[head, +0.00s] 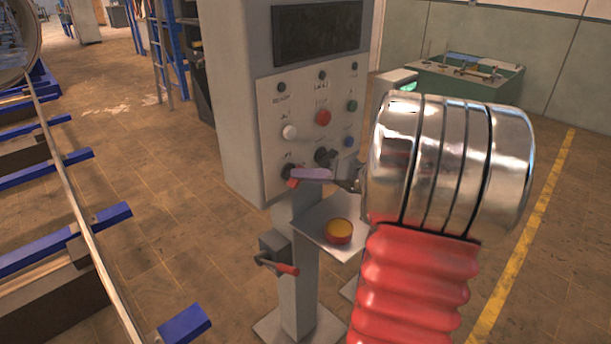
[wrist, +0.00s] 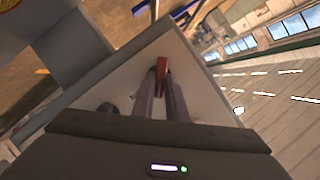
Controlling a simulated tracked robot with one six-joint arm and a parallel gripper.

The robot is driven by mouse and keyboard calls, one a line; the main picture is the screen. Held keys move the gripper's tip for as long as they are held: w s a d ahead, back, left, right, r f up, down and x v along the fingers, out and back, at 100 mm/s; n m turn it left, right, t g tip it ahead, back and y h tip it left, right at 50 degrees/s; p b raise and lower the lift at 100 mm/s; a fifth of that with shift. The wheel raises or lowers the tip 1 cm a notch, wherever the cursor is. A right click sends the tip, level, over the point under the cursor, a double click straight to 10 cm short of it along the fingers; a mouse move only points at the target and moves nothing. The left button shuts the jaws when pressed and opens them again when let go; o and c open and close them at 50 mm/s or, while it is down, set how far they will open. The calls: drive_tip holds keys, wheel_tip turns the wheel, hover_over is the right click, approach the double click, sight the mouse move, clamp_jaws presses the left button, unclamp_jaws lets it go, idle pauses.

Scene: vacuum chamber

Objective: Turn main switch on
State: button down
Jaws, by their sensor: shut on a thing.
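The grey control cabinet (head: 238,100) carries a pale panel (head: 303,115) with several buttons and knobs. A red switch handle (head: 292,183) shows at the panel's lower left, beside a dark round knob base (head: 287,170). My gripper (head: 301,176) reaches in from the right at the panel's lower edge. In the wrist view, the two fingers of my gripper (wrist: 161,92) are closed on the red handle (wrist: 161,68), whose end sticks out past the fingertips. The fingers hide part of the handle and its mount. I cannot read a label for it.
A shelf with a yellow and red button (head: 339,230) juts out below the panel. A small box with a red lever (head: 286,268) is on the pedestal (head: 299,300). Blue-ended rails (head: 95,218) lie at left. Open floor is between them.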

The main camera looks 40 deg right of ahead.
drive_tip(key=shift+d+f+m+t+y, duration=0.15)
drive_tip(key=shift+m+t+y, duration=0.3)
drive_tip(key=shift+m, duration=0.8)
drive_tip(key=shift+f+m+t+y, duration=0.3)
drive_tip(key=shift+m+y, duration=0.2)
drive_tip(key=shift+m, duration=0.7)
drive_tip(key=shift+d+f+m+t+y, duration=0.15)
drive_tip(key=shift+m+t+y, duration=0.3)
drive_tip(key=shift+m, duration=0.8)
drive_tip(key=c, duration=1.8)
unclamp_jaws()
drive_tip(key=shift+w, duration=0.1)
drive_tip(key=shift+o, duration=0.2)
drive_tip(key=v, duration=1.3)
drive_tip(key=shift+s, duration=0.45)
drive_tip(key=shift+d+f, duration=0.1)
